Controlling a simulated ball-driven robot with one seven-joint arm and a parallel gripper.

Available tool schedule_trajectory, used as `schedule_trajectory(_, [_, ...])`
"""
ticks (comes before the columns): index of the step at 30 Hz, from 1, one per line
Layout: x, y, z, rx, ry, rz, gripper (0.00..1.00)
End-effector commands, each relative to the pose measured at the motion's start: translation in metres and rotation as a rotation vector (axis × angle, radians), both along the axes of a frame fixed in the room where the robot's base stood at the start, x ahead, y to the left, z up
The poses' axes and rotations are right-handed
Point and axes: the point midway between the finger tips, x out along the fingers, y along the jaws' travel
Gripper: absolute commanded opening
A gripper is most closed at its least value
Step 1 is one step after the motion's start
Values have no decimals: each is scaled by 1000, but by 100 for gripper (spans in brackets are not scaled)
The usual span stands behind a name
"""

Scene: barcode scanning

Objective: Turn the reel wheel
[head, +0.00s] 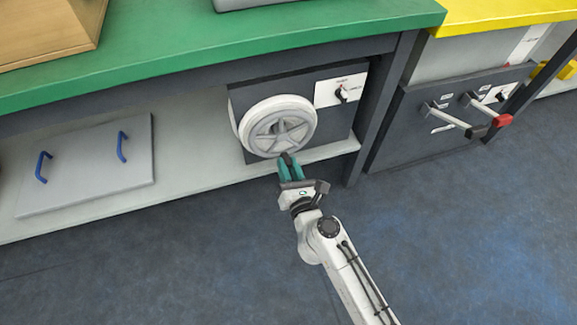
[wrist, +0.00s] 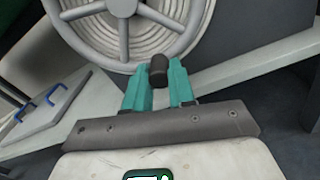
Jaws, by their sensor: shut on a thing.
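The reel wheel (head: 277,127) is a light grey spoked wheel on the front of a dark box under the green table. It also shows at the top of the wrist view (wrist: 125,22). A dark cylindrical knob (wrist: 158,69) stands at the wheel's lower rim. My gripper (head: 289,165) is at the bottom of the wheel, its teal fingers on either side of the knob. In the wrist view my gripper (wrist: 160,82) is shut on the knob. The knob's lower part is hidden between the fingers.
A white switch panel (head: 341,90) is at the upper right of the dark box. A grey board (head: 88,165) with two blue handles lies on the shelf to the left. A dark table leg (head: 382,110) stands right of the box. A lever panel (head: 425,140) is farther right. The blue floor in front is clear.

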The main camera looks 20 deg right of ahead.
Motion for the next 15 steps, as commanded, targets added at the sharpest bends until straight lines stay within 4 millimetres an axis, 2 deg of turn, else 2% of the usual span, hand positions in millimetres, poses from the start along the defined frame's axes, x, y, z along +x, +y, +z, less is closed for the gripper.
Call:
schedule_trajectory(3, [0,-1,-1,-1,2,-3,0])
schedule_trajectory(4, [0,-1,-1,-1,2,-3,26])
schedule_trajectory(6, [0,-1,-1,-1,2,-2,33])
schedule_trajectory(11, [0,0,-1,-1,1,-1,48])
schedule_trajectory(15, [0,0,0,-1,1,-1,50])
